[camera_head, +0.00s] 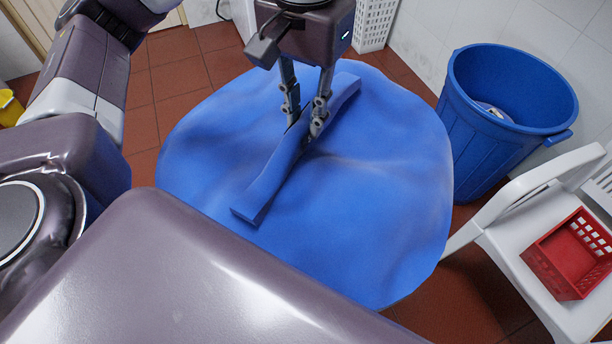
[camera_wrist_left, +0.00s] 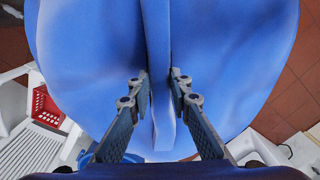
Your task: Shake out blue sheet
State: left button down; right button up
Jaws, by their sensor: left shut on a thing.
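The blue sheet (camera_head: 385,200) is a broad rounded spread of cloth with soft waves, in the middle of the head view. A raised narrow fold runs across it from lower left to upper right. My left gripper (camera_head: 305,128) comes down from the top and is shut on this fold. In the left wrist view the sheet (camera_wrist_left: 90,70) fills the upper part, and the fold stands between the two fingers of my left gripper (camera_wrist_left: 158,95). What supports the sheet is hidden under it. My right gripper is not in view.
A blue bin (camera_head: 490,150) stands right of the sheet. A white chair (camera_head: 510,235) with a red basket (camera_head: 575,255) is at the lower right. A white perforated basket (camera_head: 373,25) stands at the back by the tiled wall. Red floor tiles (camera_head: 180,80) are bare at the upper left.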

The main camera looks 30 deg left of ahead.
pick_arm(q)
notch_tip(320, 180, down, 13)
jog(key=shift+r, duration=0.1)
dwell(0.6)
jog(key=shift+w+r, duration=0.1)
jog(key=shift+r, duration=0.25)
notch_tip(320, 180, up, 14)
jog(key=shift+r, duration=0.2)
jog(key=shift+s+f, duration=0.15)
jog(key=shift+f, duration=3.5)
jog(key=shift+s+f, duration=0.1)
jog(key=shift+f, duration=3.55)
jog(key=shift+w+f, duration=0.2)
jog(key=shift+f, duration=0.1)
